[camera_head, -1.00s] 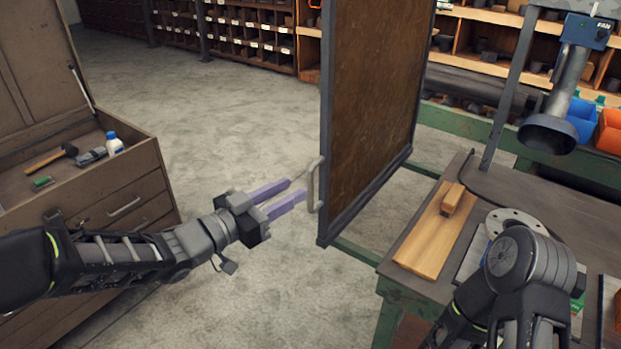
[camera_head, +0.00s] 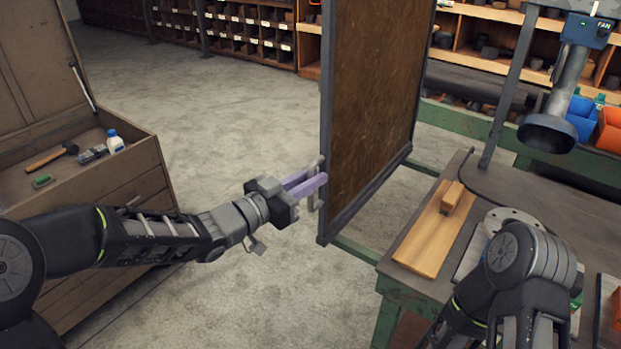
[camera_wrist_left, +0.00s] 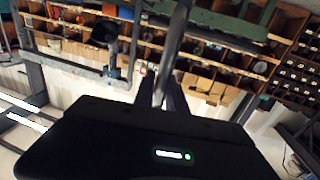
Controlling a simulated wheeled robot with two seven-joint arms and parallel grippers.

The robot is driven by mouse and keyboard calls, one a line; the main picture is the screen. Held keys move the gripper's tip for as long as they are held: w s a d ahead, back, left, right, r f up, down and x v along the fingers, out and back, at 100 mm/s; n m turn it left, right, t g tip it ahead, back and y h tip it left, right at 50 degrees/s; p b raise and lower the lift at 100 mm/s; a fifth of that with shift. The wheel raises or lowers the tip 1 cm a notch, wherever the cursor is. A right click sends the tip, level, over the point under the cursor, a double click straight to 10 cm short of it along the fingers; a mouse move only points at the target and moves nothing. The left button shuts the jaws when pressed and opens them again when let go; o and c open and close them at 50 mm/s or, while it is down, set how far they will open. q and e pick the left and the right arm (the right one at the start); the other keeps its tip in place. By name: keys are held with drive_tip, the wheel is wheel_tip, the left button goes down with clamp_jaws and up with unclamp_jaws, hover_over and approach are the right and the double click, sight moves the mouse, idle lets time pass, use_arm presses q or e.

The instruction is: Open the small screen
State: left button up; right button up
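The small screen (camera_head: 375,100) is a brown panel in a dark frame. It stands upright left of the workbench. A grey bar handle (camera_head: 314,204) is on its near left edge. My left gripper (camera_head: 317,177) has its two purple fingers on either side of this handle, with a much narrower gap than before, and appears shut on it. In the left wrist view, the handle bar (camera_wrist_left: 166,55) runs up from between the dark fingers; the contact itself is hard to see. My right arm is at the lower right, with its gripper out of view.
The workbench (camera_head: 410,283) at the right holds a wooden board (camera_head: 435,240) and a round flange. A fan pipe (camera_head: 562,100) hangs above it. A brown tool chest (camera_head: 130,190) stands open at the left. Bare floor lies between chest and screen.

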use_arm(q)
clamp_jaws()
idle(1.2)
